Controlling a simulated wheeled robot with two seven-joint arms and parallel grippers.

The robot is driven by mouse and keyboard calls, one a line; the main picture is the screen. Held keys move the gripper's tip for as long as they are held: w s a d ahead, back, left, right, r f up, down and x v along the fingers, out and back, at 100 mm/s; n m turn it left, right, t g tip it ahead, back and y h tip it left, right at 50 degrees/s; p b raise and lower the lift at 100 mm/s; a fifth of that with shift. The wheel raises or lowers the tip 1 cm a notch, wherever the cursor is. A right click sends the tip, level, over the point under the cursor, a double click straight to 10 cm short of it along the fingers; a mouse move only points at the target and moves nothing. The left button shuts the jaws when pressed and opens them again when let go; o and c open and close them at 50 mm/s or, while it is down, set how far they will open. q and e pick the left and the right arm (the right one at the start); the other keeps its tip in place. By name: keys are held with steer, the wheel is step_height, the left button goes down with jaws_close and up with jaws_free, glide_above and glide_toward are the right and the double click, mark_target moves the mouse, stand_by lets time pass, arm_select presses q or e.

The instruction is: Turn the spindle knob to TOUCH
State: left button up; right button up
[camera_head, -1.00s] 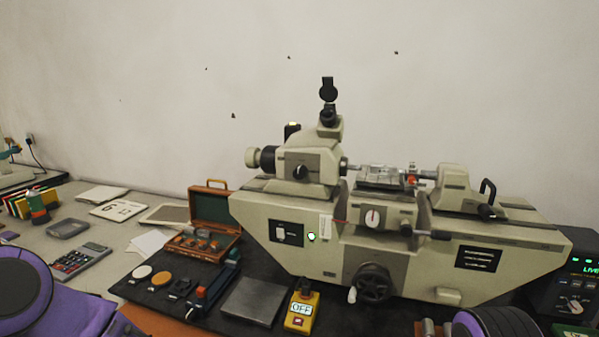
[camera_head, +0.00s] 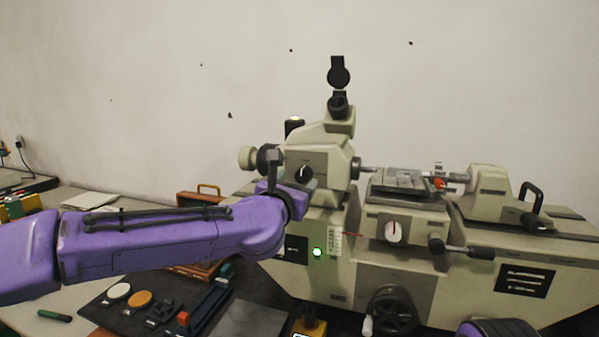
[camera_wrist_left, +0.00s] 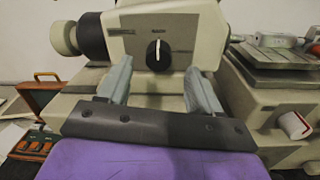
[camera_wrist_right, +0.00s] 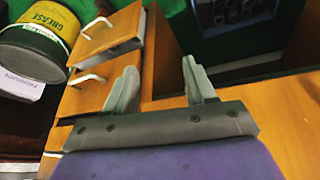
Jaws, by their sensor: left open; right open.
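The spindle knob (camera_head: 304,174) is a round black knob with a white pointer line on the front of the beige headstock (camera_head: 318,158). In the left wrist view the knob (camera_wrist_left: 158,55) has its pointer standing about upright. The TOUCH mark cannot be read. My left gripper (camera_head: 289,172) is in front of the headstock, open and empty. In the left wrist view its fingers (camera_wrist_left: 158,72) spread to either side of and below the knob; contact does not show. My right gripper (camera_wrist_right: 160,72) is open and empty, away from the machine, above wooden drawers.
A handwheel (camera_head: 394,312) and a white-faced dial (camera_head: 394,231) sit on the machine's front, right of my left arm. A wooden case (camera_head: 200,197) is partly hidden behind that arm. Discs and small blocks lie on the dark mat (camera_head: 262,290). A grease tin (camera_wrist_right: 38,40) stands near my right gripper.

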mark_target(302, 177)
arm_select(q)
steer(key=p+x, duration=0.1)
steer(key=x, duration=0.4)
steer(key=shift+w+f, duration=0.1)
steer(key=shift+f, duration=0.05)
steer(key=c, duration=1.1)
steer(key=shift+o, duration=0.2)
